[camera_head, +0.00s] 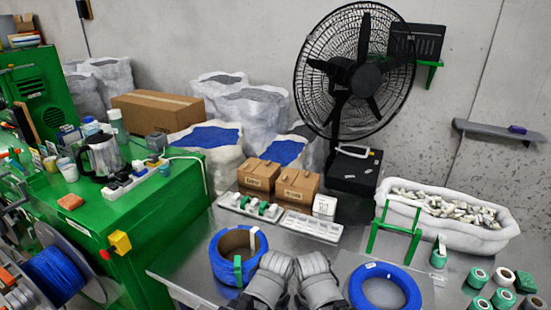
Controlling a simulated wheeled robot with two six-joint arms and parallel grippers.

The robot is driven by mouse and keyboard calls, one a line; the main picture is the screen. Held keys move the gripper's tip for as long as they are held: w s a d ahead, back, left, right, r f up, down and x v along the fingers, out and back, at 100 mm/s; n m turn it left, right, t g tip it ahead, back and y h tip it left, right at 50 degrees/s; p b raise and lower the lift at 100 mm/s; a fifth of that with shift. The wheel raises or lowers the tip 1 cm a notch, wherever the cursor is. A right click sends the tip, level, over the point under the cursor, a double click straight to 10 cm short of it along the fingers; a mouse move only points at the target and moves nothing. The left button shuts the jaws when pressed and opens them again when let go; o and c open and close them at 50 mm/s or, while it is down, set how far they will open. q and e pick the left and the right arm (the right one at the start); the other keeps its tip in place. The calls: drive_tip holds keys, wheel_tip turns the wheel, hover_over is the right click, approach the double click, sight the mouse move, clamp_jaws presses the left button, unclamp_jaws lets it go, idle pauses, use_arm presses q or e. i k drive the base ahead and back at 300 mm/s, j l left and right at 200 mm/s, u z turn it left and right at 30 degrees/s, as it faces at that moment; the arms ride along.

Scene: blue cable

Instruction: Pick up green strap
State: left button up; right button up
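Green strap pieces (264,208) sit in a white holder (232,201) on the metal table, in front of two small cardboard boxes. A green strap (238,268) also shows on the front of the upright blue cable coil (221,267), to the left of my grippers. My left gripper (278,264) and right gripper (312,264) are side by side at the bottom centre, between this coil and a flat blue coil (361,296). Both look grey and ribbed. Their fingers are not clear, and I see no strap in them.
Small boxes (298,188) and a second white holder (312,226) stand behind my grippers. A green stand (394,237), a white bin (440,233) of small parts and green rolls (474,278) are on the right. A green cabinet (160,225) borders the left.

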sight(246, 199)
drive_tip(key=i+j+z, duration=0.4)
drive_tip(key=j, duration=0.15)
drive_tip(key=j+z, duration=0.2)
drive_tip(key=i+j+z, duration=0.2)
drive_tip(key=j, duration=0.25)
drive_tip(key=k, duration=0.1)
